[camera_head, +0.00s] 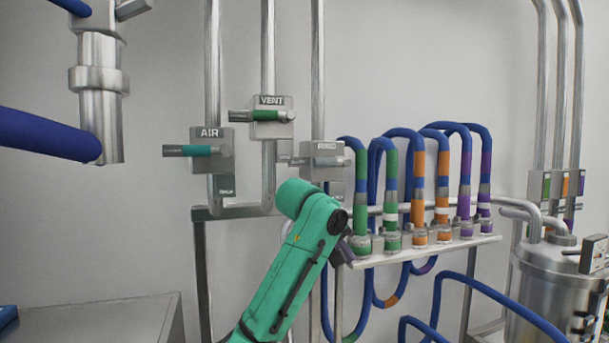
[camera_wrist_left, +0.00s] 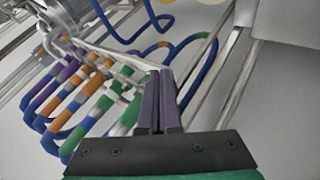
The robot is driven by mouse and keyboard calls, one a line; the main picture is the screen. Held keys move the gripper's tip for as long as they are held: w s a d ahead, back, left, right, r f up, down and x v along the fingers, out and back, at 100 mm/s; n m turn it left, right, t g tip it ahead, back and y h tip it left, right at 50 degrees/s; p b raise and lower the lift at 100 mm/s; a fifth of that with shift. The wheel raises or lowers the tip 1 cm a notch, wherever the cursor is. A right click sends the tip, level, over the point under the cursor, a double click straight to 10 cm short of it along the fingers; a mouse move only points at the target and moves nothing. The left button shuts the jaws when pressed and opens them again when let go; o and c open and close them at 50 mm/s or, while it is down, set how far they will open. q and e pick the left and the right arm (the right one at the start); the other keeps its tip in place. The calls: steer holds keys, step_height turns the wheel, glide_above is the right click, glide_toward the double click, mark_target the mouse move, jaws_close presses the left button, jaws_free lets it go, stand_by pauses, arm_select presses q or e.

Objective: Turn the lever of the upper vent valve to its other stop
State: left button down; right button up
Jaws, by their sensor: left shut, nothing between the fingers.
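The vent valve (camera_head: 271,129) is a grey block labelled VENT on a vertical steel pipe, above and right of the valve labelled AIR. Its green lever (camera_head: 264,116) lies horizontal, reaching left from the block. My left gripper (camera_head: 342,254) is low and right of the vent valve, apart from it, beside the hose rack and partly hidden by my green arm. In the left wrist view my left gripper's two dark fingers (camera_wrist_left: 158,100) are together with nothing between them. The vent valve is not identifiable in that view. My right gripper is not in view.
The AIR valve (camera_head: 210,149) has a teal lever, and another grey valve (camera_head: 325,161) sits right of the vent valve. The rack (camera_head: 440,246) carries several blue hoses with coloured bands, close to my left gripper. A steel vessel (camera_head: 545,290) stands at the right.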

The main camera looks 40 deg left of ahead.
arm_select(q)
steer(key=s+a+r+t+y+b, duration=0.25)
steer(key=a+r+y, duration=0.2)
steer(key=r, duration=0.45)
steer(key=s+a+r+t+y+b, duration=0.1)
steer(key=a+r+t+y+b, duration=0.2)
steer(key=r+y, duration=0.5)
steer(key=s+d+r+n+g+y, duration=0.1)
steer(key=s+r+y, duration=0.7)
steer(key=s+r, duration=0.5)
step_height(320, 180, up, 7)
steer(key=p, duration=0.8)
glide_above(274, 115)
steer(key=s, duration=0.3)
steer(key=shift+g, duration=0.25)
steer(key=f, duration=0.5)
steer(key=shift+w+d+f, duration=0.1)
steer(key=shift+w, duration=0.25)
steer(key=shift+s+d, duration=0.1)
steer(key=shift+s, duration=0.05)
